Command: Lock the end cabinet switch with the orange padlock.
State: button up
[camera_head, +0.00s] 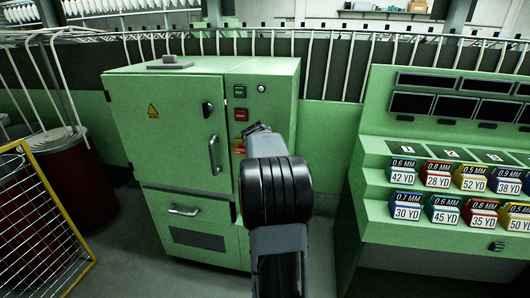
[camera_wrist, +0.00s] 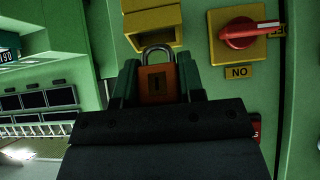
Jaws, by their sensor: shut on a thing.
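The orange padlock (camera_wrist: 158,84) is upright in the wrist view between the two dark green fingers of my gripper (camera_wrist: 160,84), which is shut on its body. Its metal shackle points up in that view, close below a yellow box (camera_wrist: 150,22); I cannot tell whether they touch. The cabinet switch (camera_wrist: 248,32) has a red handle on a yellow plate, to the right of the padlock, with a small yellow label beside it. In the head view my gripper (camera_head: 258,128) is at the green cabinet's (camera_head: 265,85) right-hand front strip, beside the red-and-yellow switch (camera_head: 239,144). The padlock is hidden there.
The cabinet has a door handle (camera_head: 215,154), a drawer handle (camera_head: 183,211) and small buttons above the switch. A green rack of coloured, labelled boxes (camera_head: 440,174) stands on the right. A yellow mesh frame (camera_head: 40,225) and dark red drum (camera_head: 80,180) stand on the left.

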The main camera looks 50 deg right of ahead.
jog(key=shift+w+d+f+b, duration=0.15)
jog(key=shift+f+b, duration=0.15)
jog(key=shift+f, duration=0.15)
jog(key=o, duration=1)
jog(key=shift+c, duration=0.2)
jog(key=v, duration=1.4)
jog(key=shift+b, duration=0.45)
jog(key=shift+d, duration=0.1)
